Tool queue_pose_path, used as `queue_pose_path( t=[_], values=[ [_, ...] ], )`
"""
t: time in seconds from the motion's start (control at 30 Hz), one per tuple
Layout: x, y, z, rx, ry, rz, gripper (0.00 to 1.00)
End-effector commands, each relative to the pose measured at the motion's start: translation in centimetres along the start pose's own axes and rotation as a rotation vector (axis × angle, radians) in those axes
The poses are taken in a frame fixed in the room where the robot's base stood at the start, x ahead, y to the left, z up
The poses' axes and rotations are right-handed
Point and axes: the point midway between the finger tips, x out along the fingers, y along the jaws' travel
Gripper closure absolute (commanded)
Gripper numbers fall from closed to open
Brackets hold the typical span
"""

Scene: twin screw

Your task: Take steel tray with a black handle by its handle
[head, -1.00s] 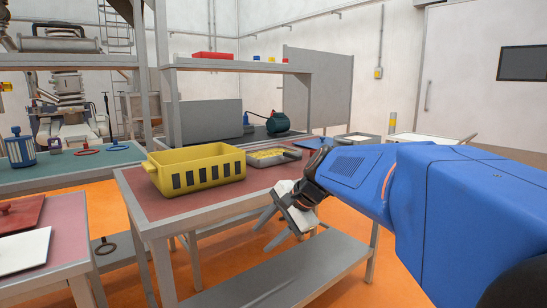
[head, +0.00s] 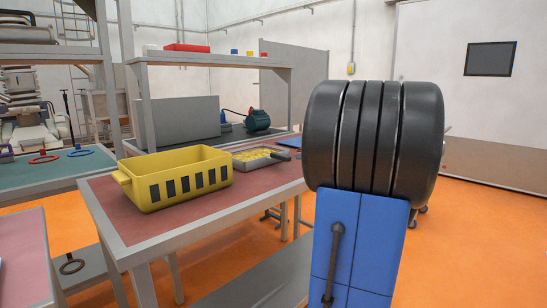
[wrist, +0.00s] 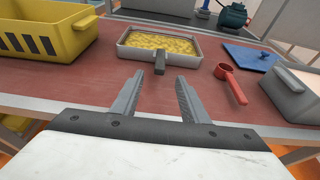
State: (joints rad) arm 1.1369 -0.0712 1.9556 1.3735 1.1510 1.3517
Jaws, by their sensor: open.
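The steel tray (wrist: 124,44) stands on the red-topped table, filled with small yellow pieces. Its black handle (wrist: 160,69) sticks out from the near side toward me in the wrist view. In the head view the tray (head: 240,165) stands right of the yellow crate, with its handle (head: 282,156) pointing right. My gripper (wrist: 159,76) is open and empty in the wrist view. The handle appears in line with the gap between its fingers, just beyond the tips; I cannot tell the exact height or distance. In the head view the gripper is hidden behind my arm.
A yellow crate (head: 178,182) stands left of the tray. In the wrist view a red ladle-like tool (wrist: 230,84), a blue plate (wrist: 248,56) and a grey box (wrist: 292,96) lie to the right.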

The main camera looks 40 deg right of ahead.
Motion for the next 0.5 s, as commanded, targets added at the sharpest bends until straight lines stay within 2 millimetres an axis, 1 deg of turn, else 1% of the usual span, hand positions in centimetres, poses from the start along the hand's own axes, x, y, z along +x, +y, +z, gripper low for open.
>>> queue_pose_path(
  t=[0.07, 0.17, 0.5],
  values=[
    [0.5, -0.2, 0.0, 0.006, -0.002, 0.0, 0.59],
    [1.8, -0.1, 0.0, 0.005, -0.002, 0.001, 0.59],
    [8.5, 0.1, -0.1, 0.004, -0.001, 0.004, 0.59]
  ],
)
